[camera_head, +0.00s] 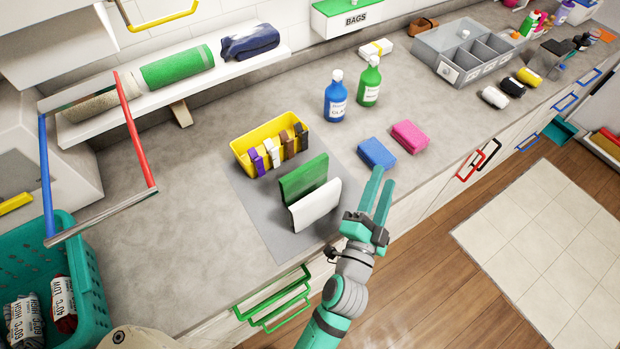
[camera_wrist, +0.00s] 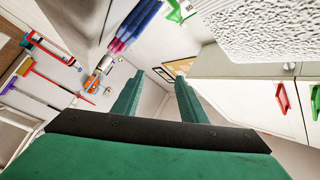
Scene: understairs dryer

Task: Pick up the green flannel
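A green rolled cloth with a textured surface (camera_head: 178,69) lies on the white wall shelf at the upper left, between a beige roll and a dark blue folded cloth. It looks like the green flannel. A smooth green upright panel (camera_head: 303,178) stands on the grey mat beside a white one; I cannot tell whether it is cloth. My gripper (camera_head: 383,177) is open and empty near the counter's front edge, right of the white panel and close to the blue sponge. In the wrist view, my gripper (camera_wrist: 159,76) shows two separated fingers with nothing between them.
A yellow bin (camera_head: 248,157), blue bottle (camera_head: 336,102), green bottle (camera_head: 369,85), blue sponge (camera_head: 376,153) and pink sponge (camera_head: 409,136) stand on the counter. A coloured hanging frame (camera_head: 133,132) is in front of the shelf's left end. The left counter (camera_head: 190,220) is clear.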

